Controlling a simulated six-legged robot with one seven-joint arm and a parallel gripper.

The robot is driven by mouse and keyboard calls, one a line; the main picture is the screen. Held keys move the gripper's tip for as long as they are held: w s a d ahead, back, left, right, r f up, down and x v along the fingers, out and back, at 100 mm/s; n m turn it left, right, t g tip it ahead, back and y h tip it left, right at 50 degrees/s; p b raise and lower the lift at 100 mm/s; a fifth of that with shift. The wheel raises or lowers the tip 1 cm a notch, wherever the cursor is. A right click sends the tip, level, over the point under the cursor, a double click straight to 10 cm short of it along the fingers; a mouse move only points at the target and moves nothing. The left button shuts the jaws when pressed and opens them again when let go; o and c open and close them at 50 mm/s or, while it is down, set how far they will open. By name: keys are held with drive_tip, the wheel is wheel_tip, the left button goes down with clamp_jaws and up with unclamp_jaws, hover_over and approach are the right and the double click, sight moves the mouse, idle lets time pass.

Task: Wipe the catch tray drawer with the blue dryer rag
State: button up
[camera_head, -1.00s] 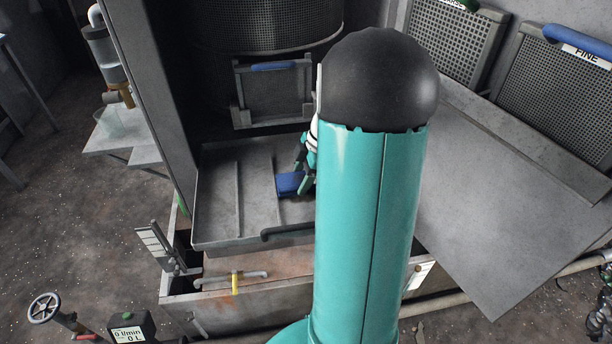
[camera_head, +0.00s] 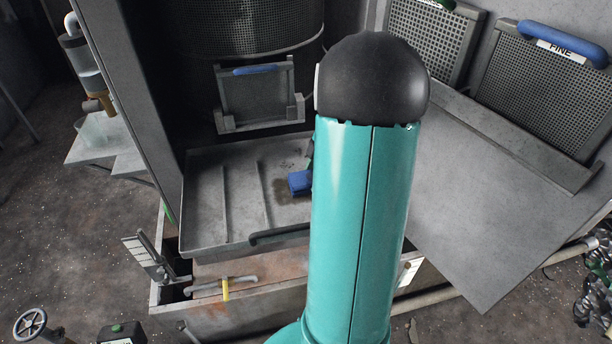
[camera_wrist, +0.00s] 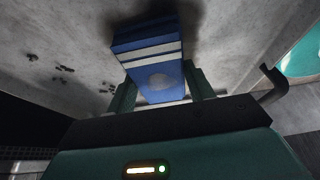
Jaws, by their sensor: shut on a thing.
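The blue dryer rag (camera_head: 300,182) shows beside my arm in the head view, low over the catch tray drawer (camera_head: 199,238). In the wrist view the rag (camera_wrist: 152,52) is a folded blue block with white stripes. My gripper (camera_wrist: 158,84) has a green finger on each side of it and is shut on it. The rag is at or very near the tray floor; contact is hard to tell. The drawer is a shallow grey tray with raised ribs and a dark front handle (camera_head: 280,234). A brownish damp patch and dark specks mark its floor. My arm hides the drawer's right part.
A mesh screen panel with a blue handle (camera_head: 255,71) stands behind the drawer. A grey sloping table (camera_head: 480,210) lies to the right, below a panel marked FINE (camera_head: 545,90). A pipe with a yellow band (camera_head: 225,288) runs below the drawer front.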

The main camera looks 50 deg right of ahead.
drive_tip(key=shift+s+d, duration=0.5)
drive_tip(key=shift+d, duration=0.2)
drive_tip(key=shift+s+d, duration=0.45)
drive_tip(key=shift+d, duration=0.25)
drive_tip(key=shift+w+a, duration=1)
drive_tip(key=shift+a, duration=0.45)
drive_tip(key=shift+w+a, duration=0.95)
drive_tip(key=shift+a, duration=0.5)
drive_tip(key=shift+w+a, duration=1)
drive_tip(key=shift+a, duration=0.45)
drive_tip(key=shift+s+d, duration=1)
drive_tip(key=shift+d, duration=0.45)
drive_tip(key=shift+s+d, duration=0.95)
drive_tip(key=shift+d, duration=0.5)
drive_tip(key=shift+s+d, duration=1)
drive_tip(key=shift+d, duration=0.45)
drive_tip(key=o, duration=0.6)
drive_tip(key=shift+r, duration=0.35)
